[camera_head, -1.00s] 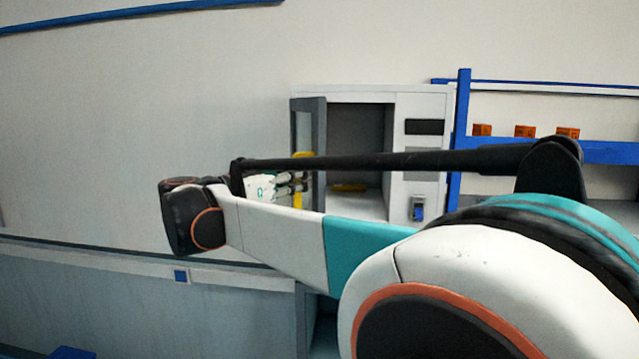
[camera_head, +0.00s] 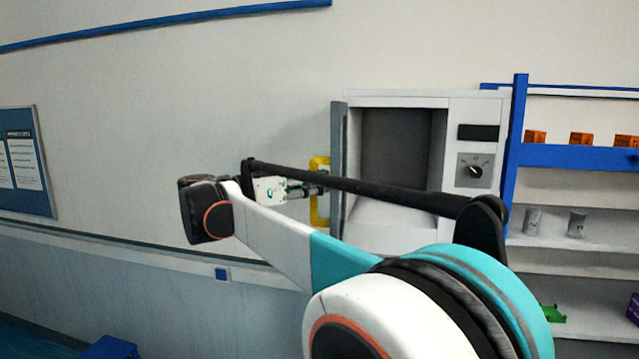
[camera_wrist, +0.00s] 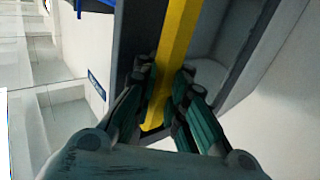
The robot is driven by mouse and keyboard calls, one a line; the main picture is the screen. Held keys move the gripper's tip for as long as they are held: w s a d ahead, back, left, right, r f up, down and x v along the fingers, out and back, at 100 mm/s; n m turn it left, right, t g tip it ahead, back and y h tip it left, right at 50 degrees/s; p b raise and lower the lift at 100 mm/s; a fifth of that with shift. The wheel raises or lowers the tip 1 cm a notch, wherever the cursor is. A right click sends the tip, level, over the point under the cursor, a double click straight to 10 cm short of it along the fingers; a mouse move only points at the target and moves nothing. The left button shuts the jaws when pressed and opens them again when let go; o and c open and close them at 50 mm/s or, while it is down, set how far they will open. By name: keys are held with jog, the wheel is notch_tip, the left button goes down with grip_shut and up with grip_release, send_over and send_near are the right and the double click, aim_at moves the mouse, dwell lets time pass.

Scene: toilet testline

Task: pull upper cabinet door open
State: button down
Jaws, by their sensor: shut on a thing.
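The upper cabinet (camera_head: 400,97) is a white box on the wall with its front open and its grey inside showing. Its grey door (camera_head: 338,150) stands open at the cabinet's left side, seen almost edge-on. A yellow bar handle (camera_head: 315,208) is on the door's left side. My gripper (camera_head: 318,184) is shut on the handle. In the wrist view, the dark green fingers of my gripper (camera_wrist: 161,92) lie on both sides of the yellow handle (camera_wrist: 180,35), in front of the grey door (camera_wrist: 128,40). The arm covers the cabinet's lower front.
A panel with a dial (camera_head: 474,170) is on the cabinet's right. A blue-framed shelf (camera_head: 570,156) with orange boxes and grey cans stands farther right. A notice board (camera_head: 25,160) hangs far left. The wall left of the door is clear.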

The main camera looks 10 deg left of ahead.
jog(key=shift+s, duration=0.1)
jog(key=c, duration=1.6)
grip_release()
jog(key=shift+s+a, duration=0.15)
jog(key=shift+s+r, duration=0.1)
jog(key=shift+s, duration=0.1)
jog(key=shift+w, duration=0.25)
jog(key=v, duration=1.2)
